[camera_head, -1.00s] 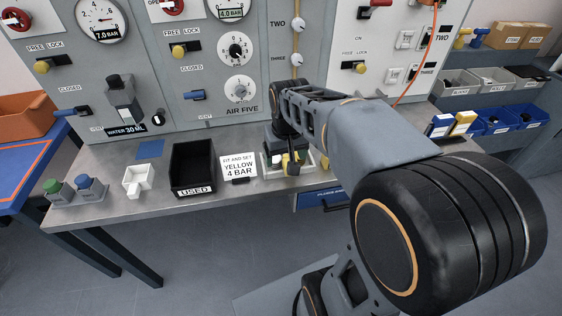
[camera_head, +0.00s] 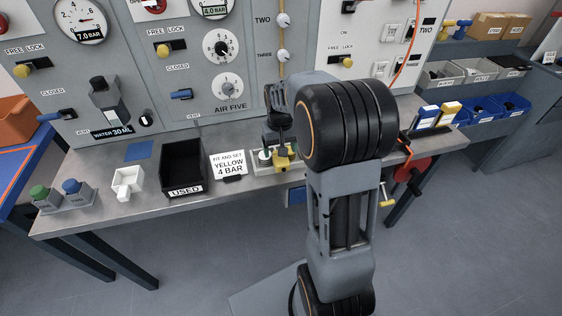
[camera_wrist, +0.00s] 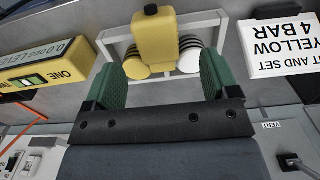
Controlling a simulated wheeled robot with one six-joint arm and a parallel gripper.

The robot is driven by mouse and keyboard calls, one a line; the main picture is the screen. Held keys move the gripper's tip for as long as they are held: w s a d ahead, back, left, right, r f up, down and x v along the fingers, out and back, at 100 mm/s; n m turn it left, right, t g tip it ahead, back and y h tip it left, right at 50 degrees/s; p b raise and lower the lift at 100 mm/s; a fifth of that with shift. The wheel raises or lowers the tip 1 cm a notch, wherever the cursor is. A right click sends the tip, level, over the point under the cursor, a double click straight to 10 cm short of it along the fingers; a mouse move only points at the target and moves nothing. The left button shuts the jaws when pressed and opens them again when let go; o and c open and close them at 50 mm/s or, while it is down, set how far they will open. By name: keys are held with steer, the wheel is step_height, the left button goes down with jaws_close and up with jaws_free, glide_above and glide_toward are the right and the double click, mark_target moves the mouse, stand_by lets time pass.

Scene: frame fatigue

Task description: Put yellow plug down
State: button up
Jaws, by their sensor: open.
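The yellow plug (camera_wrist: 155,42) has a blocky body and a small black knob. In the wrist view it lies just beyond and between my gripper's green finger pads, over a white-rimmed tray (camera_wrist: 105,40). In the head view the yellow plug (camera_head: 285,160) shows at the tray on the bench, partly hidden by my arm. My gripper (camera_wrist: 160,78) is open, with a clear gap between the pads and nothing held. The head view shows the gripper (camera_head: 278,138) just above the tray, mostly hidden.
A sign reading "FIT AND SET YELLOW 4 BAR" (camera_head: 229,168) stands left of the tray, beside a black USED bin (camera_head: 184,168). Green (camera_head: 43,198) and blue (camera_head: 75,192) plugs stand at the bench's left end.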

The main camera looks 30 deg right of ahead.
mark_target(281, 159)
steer(key=shift+w+d+f, duration=0.1)
steer(key=shift+f, duration=1.25)
steer(key=shift+d+f, duration=0.1)
steer(key=shift+f, duration=1.2)
steer(key=shift+c, duration=0.5)
steer(key=c, duration=1)
steer(key=shift+r, duration=0.2)
